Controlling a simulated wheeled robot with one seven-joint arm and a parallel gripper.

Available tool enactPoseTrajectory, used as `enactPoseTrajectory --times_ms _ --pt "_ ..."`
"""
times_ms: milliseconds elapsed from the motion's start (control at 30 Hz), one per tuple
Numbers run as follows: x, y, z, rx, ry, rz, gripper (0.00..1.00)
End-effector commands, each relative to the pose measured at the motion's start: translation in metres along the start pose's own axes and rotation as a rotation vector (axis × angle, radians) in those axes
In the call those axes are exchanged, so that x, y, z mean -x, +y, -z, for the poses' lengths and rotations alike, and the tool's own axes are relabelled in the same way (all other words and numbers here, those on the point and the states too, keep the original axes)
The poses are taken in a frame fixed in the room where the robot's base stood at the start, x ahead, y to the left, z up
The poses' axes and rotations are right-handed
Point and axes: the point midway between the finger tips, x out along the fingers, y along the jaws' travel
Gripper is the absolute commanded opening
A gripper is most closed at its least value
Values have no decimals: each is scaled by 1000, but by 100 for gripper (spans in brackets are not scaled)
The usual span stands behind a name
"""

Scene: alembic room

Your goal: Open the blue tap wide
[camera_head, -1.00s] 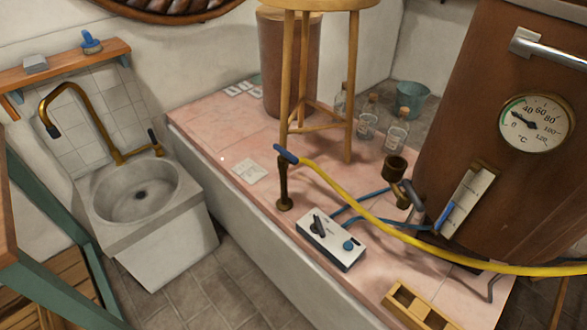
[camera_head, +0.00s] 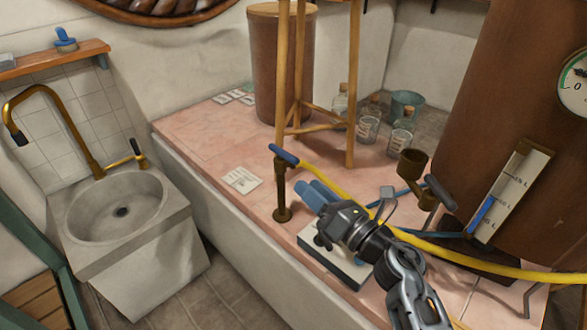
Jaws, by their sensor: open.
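A brass upright tap (camera_head: 281,195) with a blue lever handle (camera_head: 284,155) stands on the pink tiled bench. Its lever slants down to the right, and the yellow hose (camera_head: 345,190) starts close to its right end. My gripper (camera_head: 314,194) is just right of the tap's post in the picture, below the lever, with its blue fingers pointing up and left. The fingers look empty and apart from the lever. How far they are from the post in depth I cannot tell. My gripper and wrist hide much of the white control box (camera_head: 345,268).
Another dark blue handle (camera_head: 440,193) is by the brass cup fitting (camera_head: 411,164). A wooden stool (camera_head: 350,120) and glass bottles (camera_head: 401,143) stand behind the tap. A brown boiler (camera_head: 510,90) with a level gauge is at right. A sink (camera_head: 115,210) is at left.

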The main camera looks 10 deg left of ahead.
Motion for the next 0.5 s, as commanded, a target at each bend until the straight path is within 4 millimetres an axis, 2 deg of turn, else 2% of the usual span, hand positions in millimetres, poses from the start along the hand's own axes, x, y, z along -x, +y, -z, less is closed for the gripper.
enactPoseTrajectory --times_ms 33,200,367,500 --pt "-10 -16 -4 95 36 -3 45" --pt "-29 -39 -12 302 125 -9 45" --pt "-36 -48 -16 371 155 -11 45" --pt "-49 -48 -14 378 159 -12 45"
